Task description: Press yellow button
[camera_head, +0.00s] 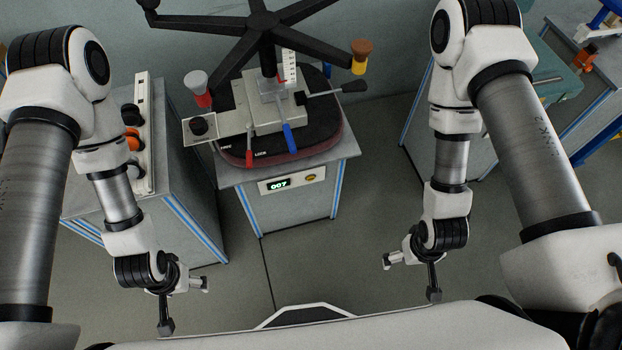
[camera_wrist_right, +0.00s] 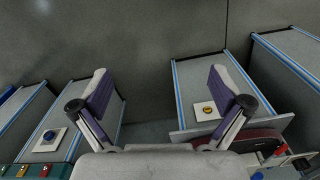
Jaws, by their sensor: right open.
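The yellow button (camera_head: 311,177) is a small round button on a pale panel (camera_head: 291,181) on the front of the middle cabinet, right of a green lit display reading 007. In the right wrist view the yellow button (camera_wrist_right: 207,110) shows just left of the right-hand finger in the picture. My right gripper (camera_head: 388,261) hangs low, to the right of the cabinet and well apart from the button. In its wrist view the right gripper (camera_wrist_right: 160,76) has its fingers spread with nothing between them. My left gripper (camera_head: 205,284) hangs low at the left; its jaws are too small to judge.
The middle cabinet (camera_head: 290,212) carries an upturned chair base (camera_head: 262,30) with levers. A left cabinet (camera_head: 190,215) holds a panel with knobs. A blue button (camera_wrist_right: 48,135) is at left in the wrist view. Grey floor (camera_head: 345,255) is clear before the middle cabinet.

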